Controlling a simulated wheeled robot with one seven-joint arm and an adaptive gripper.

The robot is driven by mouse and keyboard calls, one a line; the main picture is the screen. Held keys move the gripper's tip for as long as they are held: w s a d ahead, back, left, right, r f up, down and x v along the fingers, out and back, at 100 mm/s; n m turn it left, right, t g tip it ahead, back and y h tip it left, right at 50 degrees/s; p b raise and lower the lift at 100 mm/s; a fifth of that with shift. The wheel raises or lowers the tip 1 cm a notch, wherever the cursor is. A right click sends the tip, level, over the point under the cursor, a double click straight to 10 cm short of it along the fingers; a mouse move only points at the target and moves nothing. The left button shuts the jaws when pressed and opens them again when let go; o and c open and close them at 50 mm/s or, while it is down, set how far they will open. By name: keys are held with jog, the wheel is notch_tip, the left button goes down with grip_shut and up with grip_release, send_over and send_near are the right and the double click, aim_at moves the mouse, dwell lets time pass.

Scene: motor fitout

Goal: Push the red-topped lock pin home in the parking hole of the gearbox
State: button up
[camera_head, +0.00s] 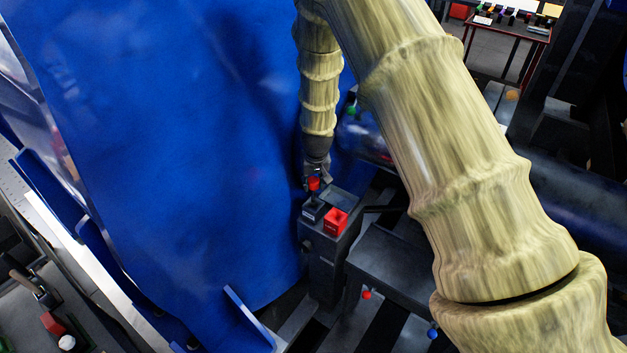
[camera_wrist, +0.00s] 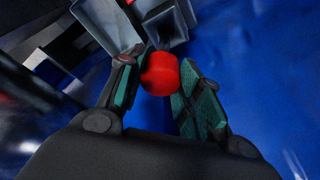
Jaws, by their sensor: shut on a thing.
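My gripper (camera_head: 316,176) is shut on the red-topped lock pin (camera_head: 314,184), just above a dark grey post. In the wrist view the pin's round red top (camera_wrist: 160,74) sits between the two green-padded fingertips (camera_wrist: 158,88). The pin's shank is hidden behind its top in the wrist view. A small dark open-topped holder (camera_head: 313,210) lies just below the pin in the head view. I cannot tell whether the pin is in it or above it. I cannot make out the parking hole or tell which body is the gearbox.
A red square holder (camera_head: 336,222) stands beside the dark one on the post (camera_head: 325,265). A large blue curved housing (camera_head: 170,150) fills the left, close to my gripper. A dark flat-topped block (camera_head: 393,262) lies right of the post. A red-edged table (camera_head: 508,28) stands far behind.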

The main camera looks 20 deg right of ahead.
aim_at(313, 193)
jog(key=shift+f+b, duration=1.5)
jog(key=shift+f, duration=1.5)
dwell(0.7)
jog(key=o, duration=1.2)
jog(key=shift+r, duration=0.1)
jog(key=v, duration=1.1)
jog(key=shift+r, duration=0.35)
jog(key=shift+s, duration=0.1)
jog(key=shift+s+a+p, duration=0.4)
jog(key=shift+s+a, duration=0.8)
jog(key=shift+a, duration=0.4)
jog(key=shift+s+a+p, duration=0.45)
jog(key=shift+s+a, duration=0.75)
jog(key=shift+a, duration=0.35)
jog(key=shift+s+a+p, duration=0.4)
jog(key=shift+s+a, duration=0.85)
jog(key=shift+a, duration=0.35)
